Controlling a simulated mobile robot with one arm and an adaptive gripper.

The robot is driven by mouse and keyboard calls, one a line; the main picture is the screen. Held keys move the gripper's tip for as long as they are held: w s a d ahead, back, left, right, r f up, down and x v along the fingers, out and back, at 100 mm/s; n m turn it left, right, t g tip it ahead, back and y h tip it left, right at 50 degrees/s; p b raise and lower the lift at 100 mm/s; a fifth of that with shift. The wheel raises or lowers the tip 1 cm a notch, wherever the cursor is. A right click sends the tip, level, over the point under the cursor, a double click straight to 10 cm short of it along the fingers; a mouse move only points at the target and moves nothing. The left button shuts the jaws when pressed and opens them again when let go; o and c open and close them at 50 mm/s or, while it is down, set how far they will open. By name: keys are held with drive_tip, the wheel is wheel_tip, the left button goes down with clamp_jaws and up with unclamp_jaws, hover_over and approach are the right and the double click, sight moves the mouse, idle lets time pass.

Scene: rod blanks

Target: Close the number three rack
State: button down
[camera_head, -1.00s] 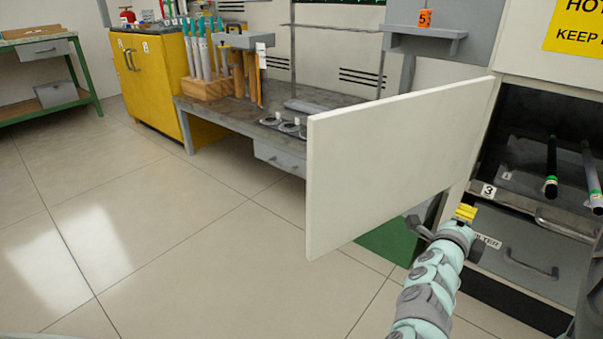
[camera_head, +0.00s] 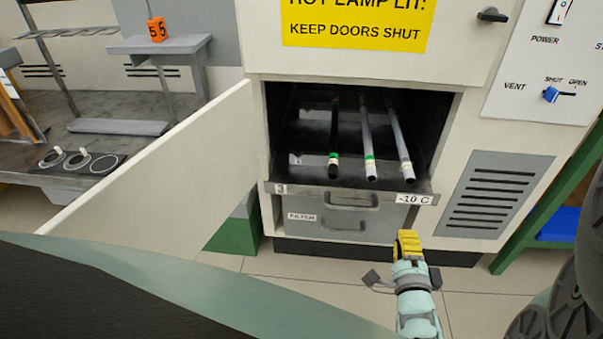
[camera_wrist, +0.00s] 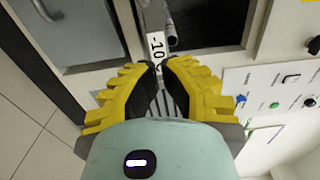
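The number three rack (camera_head: 310,189) is a dark pull-out shelf with a grey front, a "3" tag at its left, a handle and a "-10 C" tag. It is slid out of the oven opening and carries three rods with dark, green-banded or pale ends. My gripper (camera_head: 408,240) is in front of and below the rack's right end, apart from it. In the wrist view my gripper (camera_wrist: 162,72) shows two yellow fingers with a narrow gap between the dark pads, nothing held. The "-10 C" tag (camera_wrist: 156,50) shows just beyond the fingertips.
The oven door (camera_head: 160,185) stands wide open to the left of the rack. A drawer (camera_head: 345,224) is below the rack. A vent grille (camera_head: 490,195) and a control panel (camera_head: 550,75) are to the right. A workbench (camera_head: 100,140) stands at the left.

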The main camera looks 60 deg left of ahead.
sight(396, 195)
drive_tip(key=b+x, duration=0.5)
drive_tip(key=x, duration=0.6)
drive_tip(key=shift+w+a+f, duration=0.15)
drive_tip(key=shift+w+a, duration=0.1)
drive_tip(key=shift+a, duration=0.05)
drive_tip(key=shift+w+a+b, duration=0.2)
drive_tip(key=shift+a+b, duration=0.05)
drive_tip(key=shift+b, duration=0.1)
